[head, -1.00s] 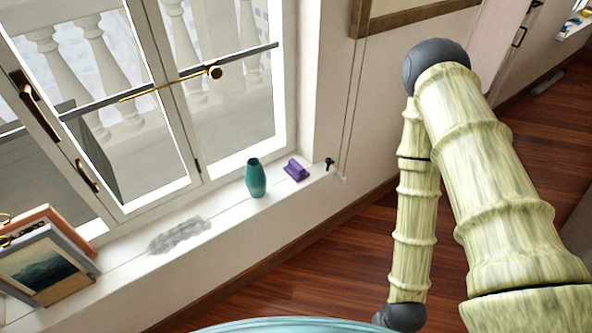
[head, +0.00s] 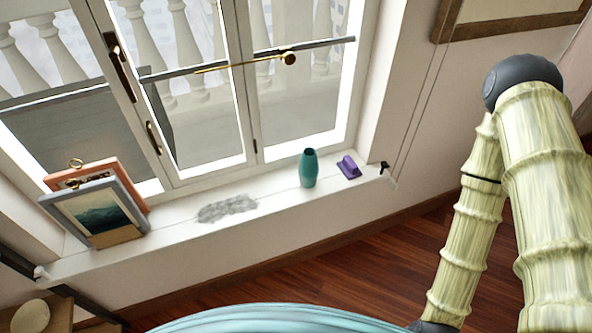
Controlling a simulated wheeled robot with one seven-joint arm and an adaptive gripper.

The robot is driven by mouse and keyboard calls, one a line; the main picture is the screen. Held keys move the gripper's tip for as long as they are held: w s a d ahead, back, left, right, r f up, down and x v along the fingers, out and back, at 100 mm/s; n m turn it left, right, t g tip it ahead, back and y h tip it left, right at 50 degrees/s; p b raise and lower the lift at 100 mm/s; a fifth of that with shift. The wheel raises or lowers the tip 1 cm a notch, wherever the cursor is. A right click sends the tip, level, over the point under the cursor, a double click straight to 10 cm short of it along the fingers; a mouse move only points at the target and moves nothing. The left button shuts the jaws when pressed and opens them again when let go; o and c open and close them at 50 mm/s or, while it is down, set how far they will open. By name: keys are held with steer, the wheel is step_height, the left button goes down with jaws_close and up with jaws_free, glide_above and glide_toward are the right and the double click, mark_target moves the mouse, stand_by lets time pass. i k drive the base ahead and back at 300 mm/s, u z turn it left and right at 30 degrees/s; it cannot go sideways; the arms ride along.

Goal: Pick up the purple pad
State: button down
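The purple pad (head: 348,167) lies near the right end of the white window sill, in the head view. It is a small purple block with a raised upper part. A teal vase (head: 309,168) stands upright just left of it, with a small gap between them. My arm fills the right side of the view, bent downward at its dark joint. My gripper is not visible; the lower end of the arm leaves the bottom of the view. Nothing covers the pad.
The white sill (head: 160,230) also bears a grey fuzzy patch (head: 227,208) and framed pictures (head: 97,213) at its left end. A window with a brass-ended bar (head: 288,59) stands behind it. The wooden floor (head: 330,270) below is clear. A dark hook (head: 384,166) sits by the right wall corner.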

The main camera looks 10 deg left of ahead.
mark_target(350, 169)
steer(key=z, duration=1.6)
steer(key=i, duration=0.95)
steer(key=u, duration=2.7)
